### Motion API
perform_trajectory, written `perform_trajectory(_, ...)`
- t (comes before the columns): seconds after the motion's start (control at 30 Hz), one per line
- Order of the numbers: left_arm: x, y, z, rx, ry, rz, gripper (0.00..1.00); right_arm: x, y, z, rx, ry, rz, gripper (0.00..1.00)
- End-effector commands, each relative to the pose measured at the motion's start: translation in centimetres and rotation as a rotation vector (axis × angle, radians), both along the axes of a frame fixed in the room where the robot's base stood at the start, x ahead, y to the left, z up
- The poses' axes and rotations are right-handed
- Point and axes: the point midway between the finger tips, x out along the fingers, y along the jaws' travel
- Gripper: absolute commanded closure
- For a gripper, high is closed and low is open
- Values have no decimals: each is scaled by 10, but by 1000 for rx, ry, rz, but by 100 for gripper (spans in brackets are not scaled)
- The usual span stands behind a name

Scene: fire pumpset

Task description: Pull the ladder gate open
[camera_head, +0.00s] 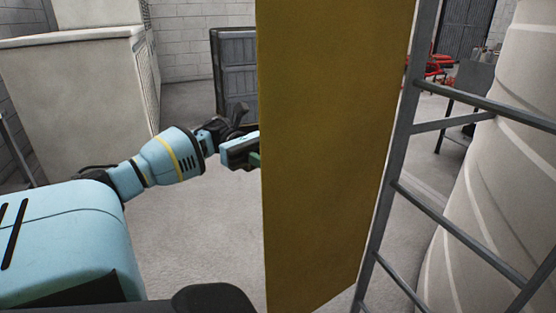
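The ladder gate (325,150) is a tall, flat yellow panel in the middle of the head view, running out of the top of the picture. Its right edge lies along a grey metal ladder (398,155). My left arm comes in from the left, and my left gripper (256,152) is at the gate's left edge. The fingertips are hidden there, so I cannot tell whether they touch or hold the gate. My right gripper is not in view.
A large pale ribbed tank (500,180) stands behind the ladder on the right. Pale cabinets (75,95) stand at the left, and a dark panel (234,72) leans near the back wall. Grey floor (205,230) is clear left of the gate.

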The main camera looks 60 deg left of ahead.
Motion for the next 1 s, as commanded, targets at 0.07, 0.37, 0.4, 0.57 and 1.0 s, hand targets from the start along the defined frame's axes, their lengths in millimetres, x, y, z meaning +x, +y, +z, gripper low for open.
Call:
perform_trajectory(0.07,1,2,0,1,0,3,100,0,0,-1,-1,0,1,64)
perform_trajectory(0.37,1,3,1,0,0,3,100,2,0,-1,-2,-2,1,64)
perform_trajectory(0.4,1,3,1,0,0,3,100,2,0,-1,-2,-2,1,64)
perform_trajectory(0.57,1,3,1,0,0,3,72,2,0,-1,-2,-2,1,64)
perform_trajectory(1.0,0,12,0,0,0,4,70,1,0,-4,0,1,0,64)
